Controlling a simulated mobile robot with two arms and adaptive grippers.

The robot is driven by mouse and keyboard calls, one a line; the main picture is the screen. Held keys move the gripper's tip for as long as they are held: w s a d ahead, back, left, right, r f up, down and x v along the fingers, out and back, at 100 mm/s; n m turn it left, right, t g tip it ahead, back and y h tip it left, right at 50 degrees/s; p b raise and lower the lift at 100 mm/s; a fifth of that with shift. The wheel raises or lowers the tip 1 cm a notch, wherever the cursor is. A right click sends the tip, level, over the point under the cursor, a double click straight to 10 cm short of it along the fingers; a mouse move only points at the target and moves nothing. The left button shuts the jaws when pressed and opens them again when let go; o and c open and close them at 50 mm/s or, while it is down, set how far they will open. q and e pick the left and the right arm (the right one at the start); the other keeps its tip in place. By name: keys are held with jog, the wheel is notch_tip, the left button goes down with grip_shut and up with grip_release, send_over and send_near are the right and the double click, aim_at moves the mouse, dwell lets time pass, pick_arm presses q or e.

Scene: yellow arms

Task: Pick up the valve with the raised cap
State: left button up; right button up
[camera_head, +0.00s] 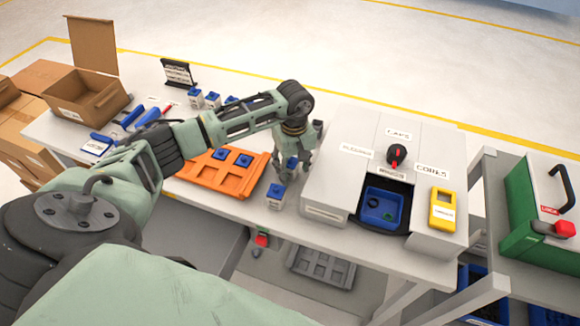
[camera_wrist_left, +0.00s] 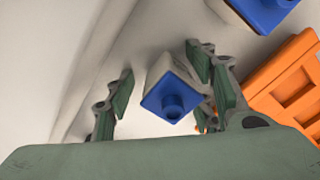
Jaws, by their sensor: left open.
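My left gripper (camera_head: 296,166) is open and points down over the table between the orange tray and the grey station. A white valve with a blue cap (camera_head: 290,164) stands between its fingers, partly hidden in the head view. In the left wrist view, this valve (camera_wrist_left: 172,95) has a raised round knob on its blue cap. It lies between the open fingers (camera_wrist_left: 160,66), closer to the right one. A second blue-capped valve (camera_head: 275,196) stands nearer to me and also shows at the top of the left wrist view (camera_wrist_left: 262,14). My right gripper is out of view.
The orange tray (camera_head: 205,178) holds blue-capped pieces. Several more valves (camera_head: 196,98) stand farther back. The grey station (camera_head: 330,200), with a blue bin (camera_head: 382,205) and yellow device (camera_head: 442,210), is close on the right. A green case (camera_head: 535,205) stands far right.

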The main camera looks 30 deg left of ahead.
pick_arm(q)
jog(key=c, duration=1.2)
